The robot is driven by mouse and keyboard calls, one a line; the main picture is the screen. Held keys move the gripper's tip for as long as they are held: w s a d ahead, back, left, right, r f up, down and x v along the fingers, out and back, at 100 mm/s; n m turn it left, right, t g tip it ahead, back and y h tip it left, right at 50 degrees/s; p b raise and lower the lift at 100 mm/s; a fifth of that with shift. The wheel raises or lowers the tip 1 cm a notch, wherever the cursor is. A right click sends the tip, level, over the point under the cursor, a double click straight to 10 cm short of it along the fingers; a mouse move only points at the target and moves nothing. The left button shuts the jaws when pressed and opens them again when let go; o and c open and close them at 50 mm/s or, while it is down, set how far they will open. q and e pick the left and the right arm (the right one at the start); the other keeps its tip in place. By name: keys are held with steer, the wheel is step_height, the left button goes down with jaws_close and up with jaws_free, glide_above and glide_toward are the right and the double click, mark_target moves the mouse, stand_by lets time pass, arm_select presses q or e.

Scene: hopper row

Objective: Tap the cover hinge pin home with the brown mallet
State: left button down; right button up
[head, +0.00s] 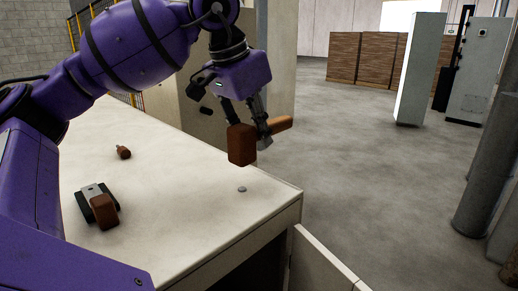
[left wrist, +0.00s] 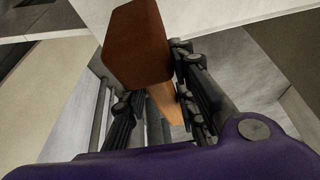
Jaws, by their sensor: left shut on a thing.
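The brown mallet is in my left gripper (head: 262,122). Its dark brown head (head: 242,146) hangs below the fingers and its lighter orange-brown handle (head: 281,124) points right. In the left wrist view the mallet head (left wrist: 137,45) is at top middle, with the handle (left wrist: 166,103) between the fingers. A small grey round piece (head: 242,189), which may be the hinge pin's head, stands on the pale top surface (head: 190,200) near its right corner. The mallet is above it and apart from it. My right gripper is in neither view.
A grey and black device with a brown block (head: 104,210) lies at the left of the surface. A small brown piece (head: 123,152) lies behind it. A pale panel (head: 325,262) juts out below the surface's right corner.

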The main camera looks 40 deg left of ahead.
arm_select(q)
steer(key=shift+s+r, duration=0.1)
steer(key=shift+r, duration=0.4)
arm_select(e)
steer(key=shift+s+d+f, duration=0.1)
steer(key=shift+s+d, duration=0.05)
arm_select(q)
step_height(320, 180, up, 4)
steer(key=shift+r+p, duration=0.1)
steer(key=shift+p, duration=0.6)
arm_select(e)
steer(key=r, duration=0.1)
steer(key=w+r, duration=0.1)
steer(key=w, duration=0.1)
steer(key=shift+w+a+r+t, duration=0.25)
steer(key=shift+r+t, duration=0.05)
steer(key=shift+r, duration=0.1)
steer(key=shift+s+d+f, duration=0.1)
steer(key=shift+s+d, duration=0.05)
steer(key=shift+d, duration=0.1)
